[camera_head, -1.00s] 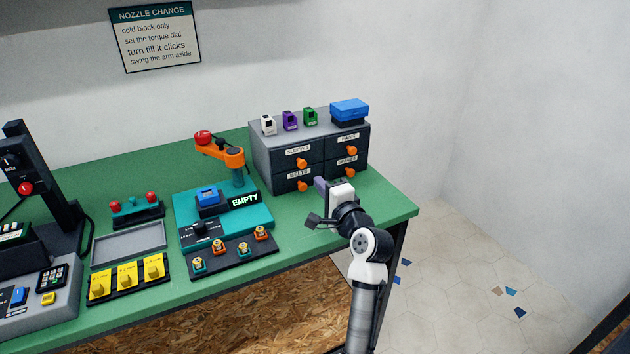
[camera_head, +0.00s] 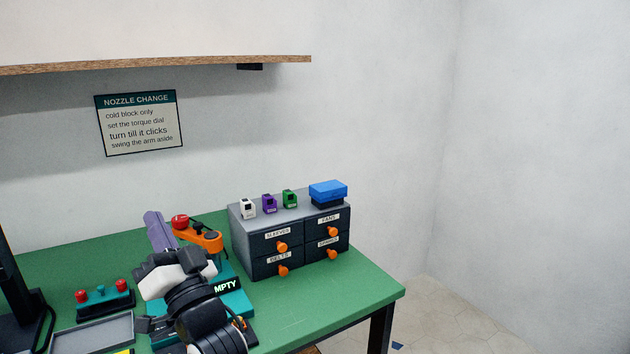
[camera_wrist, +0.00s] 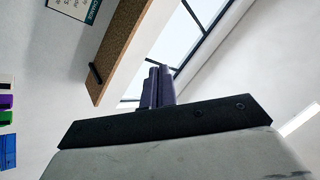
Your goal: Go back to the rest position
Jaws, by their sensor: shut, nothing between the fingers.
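My gripper (camera_head: 156,228) is raised above the green bench in the head view, in front of the teal station with the orange swing arm (camera_head: 203,237). Its purple fingers point up. The wrist view shows the two purple fingers (camera_wrist: 158,88) close together with nothing between them, against the shelf, wall and a window. My arm hides most of the teal station (camera_head: 232,298) and the things in front of it; only part of its "EMPTY" label shows.
A grey drawer unit (camera_head: 262,241) stands at the bench's back right, with small white, purple and green blocks and a blue box (camera_head: 328,191) on top. A wooden shelf (camera_head: 150,66) hangs above. A grey tray (camera_head: 92,334) lies at left. The bench's right front is clear.

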